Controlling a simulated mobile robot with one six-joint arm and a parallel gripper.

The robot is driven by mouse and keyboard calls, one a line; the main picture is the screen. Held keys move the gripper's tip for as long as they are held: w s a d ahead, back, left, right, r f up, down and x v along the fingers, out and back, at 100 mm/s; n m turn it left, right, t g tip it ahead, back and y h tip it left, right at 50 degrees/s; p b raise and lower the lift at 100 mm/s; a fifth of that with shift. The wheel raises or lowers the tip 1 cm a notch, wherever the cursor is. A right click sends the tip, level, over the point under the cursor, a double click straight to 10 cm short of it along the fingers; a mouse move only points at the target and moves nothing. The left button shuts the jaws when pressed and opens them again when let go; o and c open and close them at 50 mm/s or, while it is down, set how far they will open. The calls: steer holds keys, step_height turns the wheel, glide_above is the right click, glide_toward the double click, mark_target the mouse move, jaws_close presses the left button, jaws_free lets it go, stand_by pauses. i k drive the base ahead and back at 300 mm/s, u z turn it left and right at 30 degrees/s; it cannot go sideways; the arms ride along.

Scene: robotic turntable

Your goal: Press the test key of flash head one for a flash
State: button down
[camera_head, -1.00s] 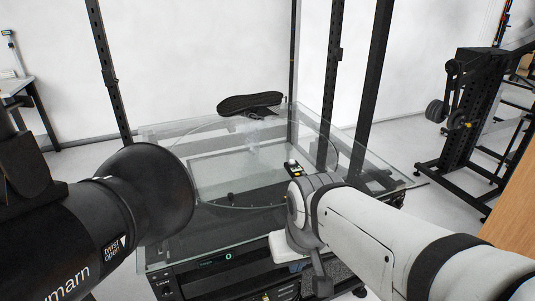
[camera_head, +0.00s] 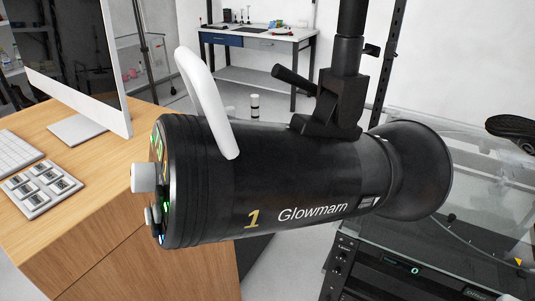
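Flash head one (camera_head: 285,185) is a black cylinder marked "1 Glowmarn", hanging across the middle of the view. Its flared reflector (camera_head: 420,170) faces right and its rear panel (camera_head: 160,195) faces left, seen almost edge-on. A large pale knob (camera_head: 145,178) and a smaller grey knob or button (camera_head: 152,216) stick out of the panel. Small green and blue lights glow there. I cannot tell which control is the test key. A white handle (camera_head: 208,100) arches over the head's top. My gripper is not in view.
A black clamp (camera_head: 332,115) holds the head from a vertical pole. A wooden desk (camera_head: 85,215) with a monitor (camera_head: 75,50), keyboard (camera_head: 12,152) and keypad (camera_head: 40,188) stands left, close behind the panel. The glass turntable (camera_head: 490,205) is at right. A workbench (camera_head: 257,41) stands behind.

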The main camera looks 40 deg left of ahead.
mark_target(148, 214)
steer(key=u, duration=0.35)
steer(key=k, duration=1.2)
steer(key=u, duration=0.7)
steer(key=i, duration=0.4)
steer(key=u, duration=0.5)
